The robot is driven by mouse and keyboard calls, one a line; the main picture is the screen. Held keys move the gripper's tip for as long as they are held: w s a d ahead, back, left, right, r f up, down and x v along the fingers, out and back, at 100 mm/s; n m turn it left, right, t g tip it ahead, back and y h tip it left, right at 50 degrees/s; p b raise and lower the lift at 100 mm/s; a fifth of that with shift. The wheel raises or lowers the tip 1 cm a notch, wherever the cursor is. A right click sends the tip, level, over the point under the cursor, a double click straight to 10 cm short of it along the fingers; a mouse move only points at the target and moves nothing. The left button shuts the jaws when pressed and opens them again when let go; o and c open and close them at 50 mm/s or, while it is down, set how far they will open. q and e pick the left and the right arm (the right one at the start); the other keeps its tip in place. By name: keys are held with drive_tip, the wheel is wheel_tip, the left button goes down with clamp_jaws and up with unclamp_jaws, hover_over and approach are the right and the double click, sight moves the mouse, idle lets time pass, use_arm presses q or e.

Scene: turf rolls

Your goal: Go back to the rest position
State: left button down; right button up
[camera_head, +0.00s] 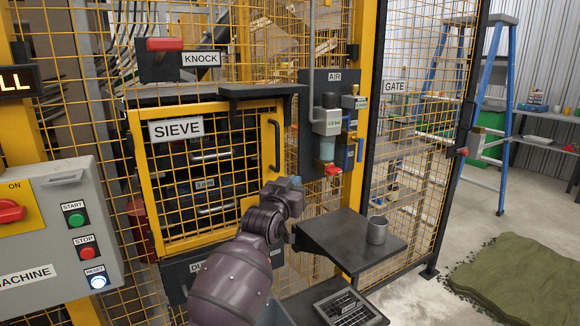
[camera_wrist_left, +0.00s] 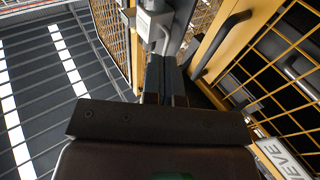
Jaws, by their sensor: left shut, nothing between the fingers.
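My left gripper (camera_head: 296,183) shows in the head view at the end of my dark purple arm, in front of the right side of the yellow-framed sieve door (camera_head: 138,170). It is mostly hidden behind my wrist. In the left wrist view my left gripper (camera_wrist_left: 165,78) has its two dark fingers together with nothing between them. It points toward the air unit (camera_wrist_left: 152,28) and is beside the door's dark handle (camera_wrist_left: 222,42); I cannot tell the gap. My right gripper is in neither view.
A dark shelf (camera_head: 340,243) with a grey metal cup (camera_head: 377,230) is right of my arm. The control box (camera_head: 60,225) is at left, the air unit (camera_head: 327,120) on a yellow post. A green turf mat (camera_head: 520,275) lies on the open floor at right.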

use_arm(q)
drive_tip(key=s+a+f+n+g+y+p, duration=0.15)
drive_tip(key=s+a+f+y, duration=0.25)
drive_tip(key=s+a+f, duration=1.5)
drive_tip(key=s+a+f+g+y+p, duration=0.1)
drive_tip(key=s+a+f, duration=0.2)
drive_tip(key=s, duration=0.8)
drive_tip(key=s+a+f+n+g+y, duration=0.1)
drive_tip(key=s+a+f+g, duration=0.1)
drive_tip(key=s+f, duration=0.5)
drive_tip(key=s+a+f+n+g+y+p, duration=0.1)
drive_tip(key=s+a+f, duration=0.3)
drive_tip(key=s, duration=1)
drive_tip(key=shift+s+a+f+g+y+p, duration=0.3)
drive_tip(key=shift+f+g, duration=0.1)
drive_tip(key=shift+g, duration=0.25)
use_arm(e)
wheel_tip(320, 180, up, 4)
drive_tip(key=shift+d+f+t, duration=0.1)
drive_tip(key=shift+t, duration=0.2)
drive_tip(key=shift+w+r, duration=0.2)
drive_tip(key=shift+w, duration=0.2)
use_arm(q)
drive_tip(key=shift+w+d, duration=0.1)
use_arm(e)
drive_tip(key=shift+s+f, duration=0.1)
